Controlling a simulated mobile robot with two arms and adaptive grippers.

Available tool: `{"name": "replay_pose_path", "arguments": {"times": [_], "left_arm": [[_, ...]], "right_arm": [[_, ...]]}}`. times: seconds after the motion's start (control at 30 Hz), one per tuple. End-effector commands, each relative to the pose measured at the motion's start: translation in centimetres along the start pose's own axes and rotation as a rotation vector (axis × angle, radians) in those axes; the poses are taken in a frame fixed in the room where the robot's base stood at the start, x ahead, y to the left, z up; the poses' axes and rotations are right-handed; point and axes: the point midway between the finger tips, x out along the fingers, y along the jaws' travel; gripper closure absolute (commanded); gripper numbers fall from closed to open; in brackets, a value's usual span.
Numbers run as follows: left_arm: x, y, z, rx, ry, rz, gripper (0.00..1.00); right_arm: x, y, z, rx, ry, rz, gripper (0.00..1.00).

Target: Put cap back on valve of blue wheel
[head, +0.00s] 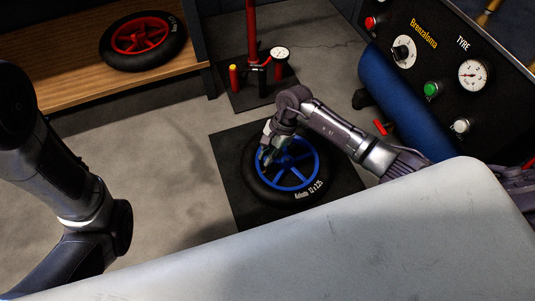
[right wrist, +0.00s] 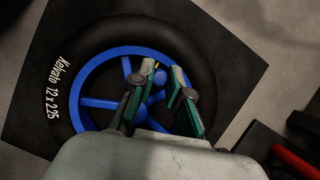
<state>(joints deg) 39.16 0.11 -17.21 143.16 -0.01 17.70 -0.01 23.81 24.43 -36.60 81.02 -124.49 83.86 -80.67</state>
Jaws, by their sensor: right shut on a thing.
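The blue wheel (head: 297,187), with a black tyre, lies flat on a dark mat (head: 228,183) on the floor in the head view. It fills much of the right wrist view (right wrist: 95,103). My right gripper (head: 267,158) is over the left part of the blue rim, pointing down. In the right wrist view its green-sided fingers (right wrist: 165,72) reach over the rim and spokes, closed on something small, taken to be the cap. The cap and the valve are too small or hidden to make out. My left arm shows at the left, but its gripper is not in view.
A red wheel (head: 143,40) lies on a wooden bench (head: 70,87) at the back left. A red floor pump (head: 252,55) stands behind the mat. A control panel (head: 440,60) with a blue cylinder (head: 400,100) stands at the right. Bare floor lies left of the mat.

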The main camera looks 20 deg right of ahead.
Motion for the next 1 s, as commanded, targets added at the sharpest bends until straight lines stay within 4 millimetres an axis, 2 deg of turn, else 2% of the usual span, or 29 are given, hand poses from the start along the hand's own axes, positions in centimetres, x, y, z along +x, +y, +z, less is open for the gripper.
{"name": "replay_pose_path", "arguments": {"times": [0.57, 1.0], "left_arm": [[-0.08, 0.02, 0.0, -0.001, -0.001, 0.0, 1.0], [-0.75, 0.15, -0.2, 0.0, -0.002, 0.0, 1.0]], "right_arm": [[0.04, 0.01, -0.04, 0.0, 0.0, 0.0, 0.93], [0.82, 0.02, -0.38, 0.0, 0.001, 0.001, 0.93]]}}
